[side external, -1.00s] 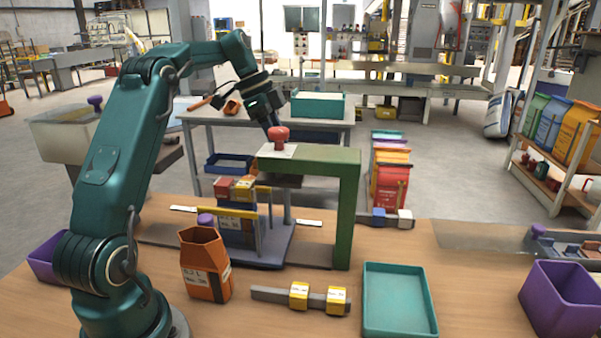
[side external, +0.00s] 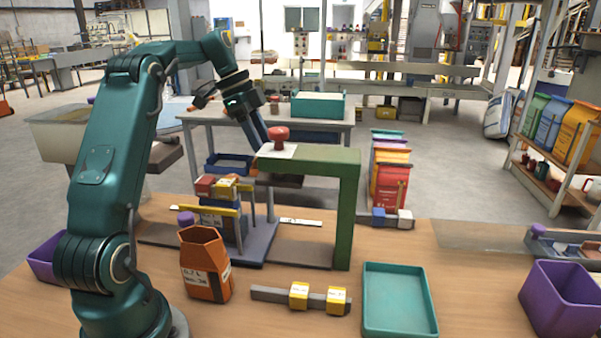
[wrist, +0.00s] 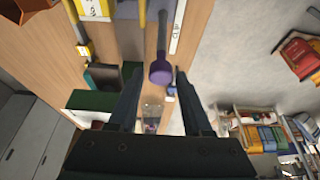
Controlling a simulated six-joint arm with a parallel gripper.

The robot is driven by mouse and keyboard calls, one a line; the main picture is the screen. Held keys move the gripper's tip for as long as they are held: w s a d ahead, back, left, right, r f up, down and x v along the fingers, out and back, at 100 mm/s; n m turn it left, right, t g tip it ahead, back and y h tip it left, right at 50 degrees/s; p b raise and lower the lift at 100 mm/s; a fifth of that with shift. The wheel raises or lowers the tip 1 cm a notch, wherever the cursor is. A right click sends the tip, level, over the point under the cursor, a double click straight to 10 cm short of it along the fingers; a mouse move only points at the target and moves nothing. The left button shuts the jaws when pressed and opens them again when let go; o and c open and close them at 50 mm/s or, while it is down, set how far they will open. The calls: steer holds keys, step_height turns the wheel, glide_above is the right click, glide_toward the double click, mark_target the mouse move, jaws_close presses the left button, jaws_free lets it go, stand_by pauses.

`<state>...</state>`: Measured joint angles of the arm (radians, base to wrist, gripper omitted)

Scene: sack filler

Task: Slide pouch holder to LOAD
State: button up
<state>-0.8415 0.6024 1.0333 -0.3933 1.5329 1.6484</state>
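The pouch holder (side external: 221,222) is a grey-blue carriage with yellow rails, standing left of the green press frame (side external: 343,215). Red and yellow-labelled blocks sit on or against it. A purple knob (side external: 186,217) shows at its left side. In the wrist view a purple knob (wrist: 160,73) on a rod appears between the fingertips, beside a yellow-railed part.
An orange pouch (side external: 204,268), a bar with yellow tags (side external: 298,295), a teal tray (side external: 398,305) and a purple bin (side external: 562,295) stand toward the front.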

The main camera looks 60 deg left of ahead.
steer(key=shift+r, duration=0.15)
steer(key=shift+v, duration=2.4)
